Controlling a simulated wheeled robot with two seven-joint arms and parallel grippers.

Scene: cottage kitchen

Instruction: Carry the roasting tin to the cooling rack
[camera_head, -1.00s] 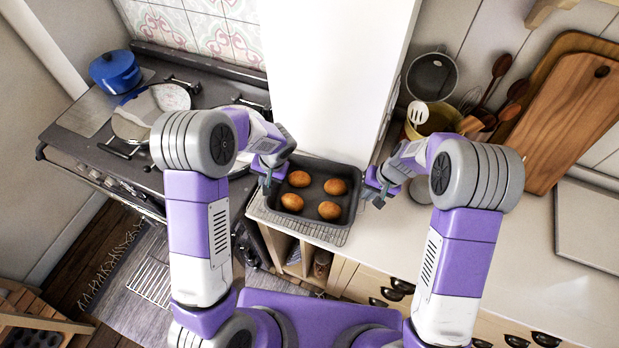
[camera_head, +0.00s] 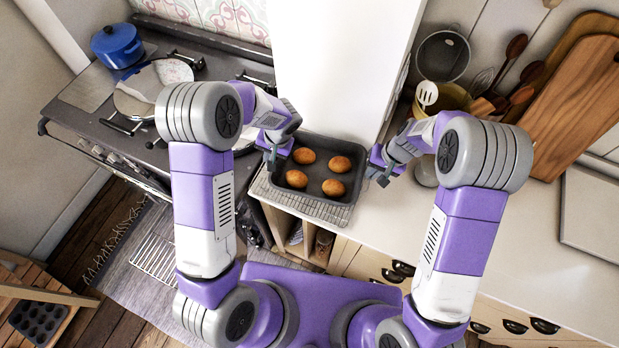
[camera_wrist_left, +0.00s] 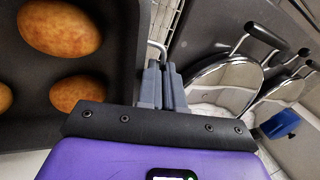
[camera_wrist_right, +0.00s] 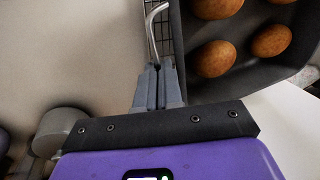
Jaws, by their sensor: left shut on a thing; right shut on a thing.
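The dark roasting tin (camera_head: 325,190) holds several brown rolls. It is over the wire cooling rack (camera_head: 285,200) on the counter, and the rack's front and left edges show. I cannot tell whether the tin touches the rack. My left gripper (camera_head: 274,160) is at the tin's left end; in the left wrist view its fingers (camera_wrist_left: 162,85) are shut on the tin's wire handle. My right gripper (camera_head: 380,172) is at the right end; in the right wrist view its fingers (camera_wrist_right: 157,88) are shut on the other handle (camera_wrist_right: 153,30).
A white wall block (camera_head: 340,70) stands close behind the tin. The stove with pans (camera_head: 140,105) and a blue pot (camera_head: 117,46) is at left. A utensil crock (camera_head: 440,100) and wooden boards (camera_head: 580,110) are at right.

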